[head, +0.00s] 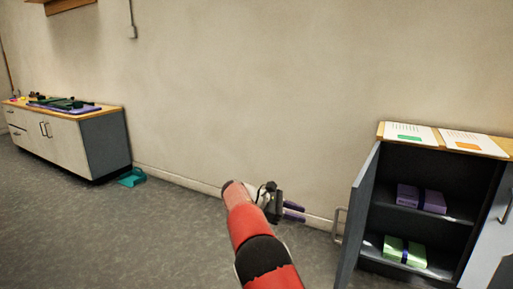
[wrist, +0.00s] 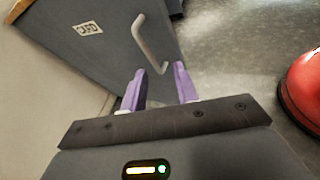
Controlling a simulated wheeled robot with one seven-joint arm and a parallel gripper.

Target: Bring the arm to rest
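My gripper (head: 293,211) is at the end of my red arm, in the middle of the head view, in front of the wall and left of the open cabinet door (head: 358,215). In the wrist view its two purple fingers (wrist: 158,88) stand apart with nothing between them. Beyond the fingertips the wrist view shows a grey panel with a handle (wrist: 152,42) and a small label (wrist: 88,28). The fingers look apart from the handle, though the exact gap is hard to tell.
The cabinet (head: 381,129) at right holds a purple bundle (head: 421,199) and a green bundle (head: 404,252); two sheets lie on top. A long counter (head: 75,143) stands far left, with a teal dustpan-like item (head: 132,177) on the floor.

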